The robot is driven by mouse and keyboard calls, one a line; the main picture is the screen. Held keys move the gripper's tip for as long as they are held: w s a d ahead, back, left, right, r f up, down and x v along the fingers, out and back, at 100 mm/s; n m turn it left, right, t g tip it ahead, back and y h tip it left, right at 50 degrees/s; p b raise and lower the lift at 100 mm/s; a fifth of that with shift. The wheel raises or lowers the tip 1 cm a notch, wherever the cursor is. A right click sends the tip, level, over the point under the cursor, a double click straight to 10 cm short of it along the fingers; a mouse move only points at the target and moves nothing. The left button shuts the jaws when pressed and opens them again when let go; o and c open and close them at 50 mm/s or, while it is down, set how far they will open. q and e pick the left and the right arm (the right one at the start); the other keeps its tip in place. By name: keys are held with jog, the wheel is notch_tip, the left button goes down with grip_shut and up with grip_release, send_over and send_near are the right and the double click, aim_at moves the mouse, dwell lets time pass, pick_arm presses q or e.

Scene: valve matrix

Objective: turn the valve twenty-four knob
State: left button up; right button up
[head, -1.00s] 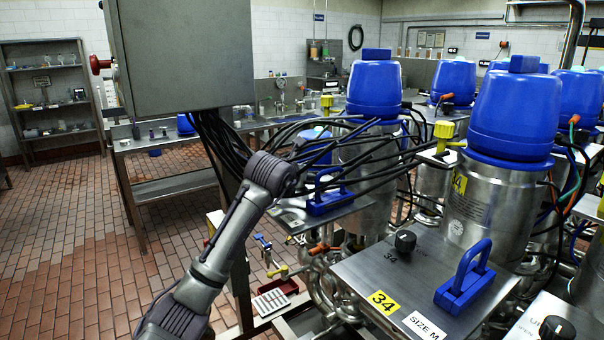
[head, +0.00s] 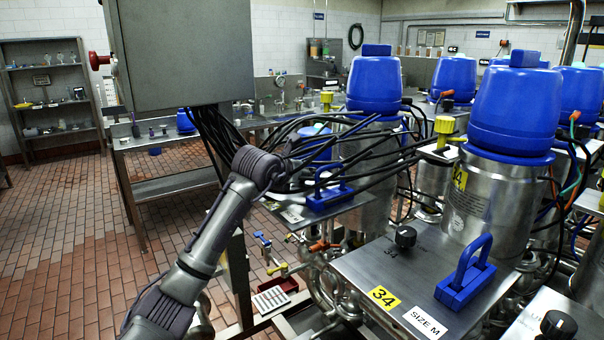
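A steel plate (head: 352,208) with a blue handle (head: 329,192) stands in the middle, below a bundle of black cables. No number twenty-four is readable on it, and its left back part, with any knob there, is hidden by my arm and the cables. One of my arms comes up from the bottom left, and its dark end joint (head: 258,166) is at that plate's left edge. My other gripper is out of the picture.
A nearer plate, marked 34 (head: 383,296), carries a black knob (head: 405,237) and a blue handle (head: 466,276). Steel canisters with blue lids (head: 514,108) stand behind. A grey cabinet (head: 180,50) hangs above my arm. The tiled floor at left is clear.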

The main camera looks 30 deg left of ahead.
pick_arm(q)
jog(key=shift+a+m+h, duration=0.15)
jog(key=shift+m+h, duration=0.65)
jog(key=shift+h, duration=0.1)
jog(key=shift+m+h, duration=0.8)
jog(key=shift+h, duration=0.1)
jog(key=m+h, duration=0.2)
jog(key=shift+r+g+h+p, duration=0.15)
jog(key=shift+g+h+p, duration=0.15)
jog(key=shift+g+h, duration=0.1)
jog(key=shift+m+g+h+p, duration=0.45)
jog(key=shift+m+g+h, duration=0.15)
jog(key=shift+m+h, duration=0.75)
jog(key=shift+m, duration=0.25)
jog(key=o, duration=1.2)
jog(key=shift+c, duration=0.2)
jog(key=shift+s, duration=0.1)
